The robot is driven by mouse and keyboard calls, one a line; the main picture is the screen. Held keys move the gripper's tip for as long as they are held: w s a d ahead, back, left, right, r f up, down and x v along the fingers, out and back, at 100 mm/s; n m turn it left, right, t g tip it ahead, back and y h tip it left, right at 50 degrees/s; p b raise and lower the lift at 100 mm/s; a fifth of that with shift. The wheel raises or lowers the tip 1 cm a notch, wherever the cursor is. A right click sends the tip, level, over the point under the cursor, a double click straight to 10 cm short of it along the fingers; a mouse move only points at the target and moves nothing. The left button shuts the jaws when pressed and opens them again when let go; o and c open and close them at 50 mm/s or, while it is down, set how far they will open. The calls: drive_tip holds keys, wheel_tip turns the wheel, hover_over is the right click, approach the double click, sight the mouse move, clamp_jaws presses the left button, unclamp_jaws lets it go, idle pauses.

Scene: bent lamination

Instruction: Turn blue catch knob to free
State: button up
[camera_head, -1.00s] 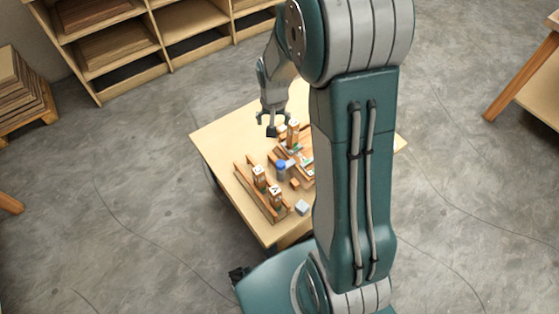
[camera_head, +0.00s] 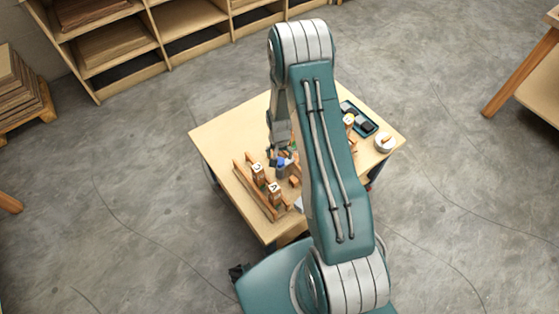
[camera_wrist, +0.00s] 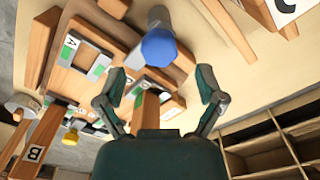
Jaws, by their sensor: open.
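The blue knob (camera_wrist: 158,47) is a round blue cap on a pale grey stem in the wrist view. It sits beyond my gripper (camera_wrist: 158,82), roughly centred between the two fingertips. My gripper is open, with its fingers spread and nothing between them; they look apart from the knob. In the head view my gripper (camera_head: 281,153) hangs over the table, close above the blue knob (camera_head: 281,168), and partly hides it. Next to the knob is a wooden fixture (camera_wrist: 120,30) with green and white marks.
Wooden rails (camera_head: 247,184) with upright lettered blocks (camera_head: 258,171) stand left of the knob. A yellow knob (camera_wrist: 71,137) and a block marked B (camera_wrist: 36,148) show in the wrist view. A dark tray (camera_head: 373,126) and a white round dish (camera_head: 384,143) lie at the right. The table's left back is clear.

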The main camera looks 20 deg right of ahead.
sight(282, 164)
drive_tip(key=shift+f, duration=2.1)
drive_tip(key=c, duration=1.2)
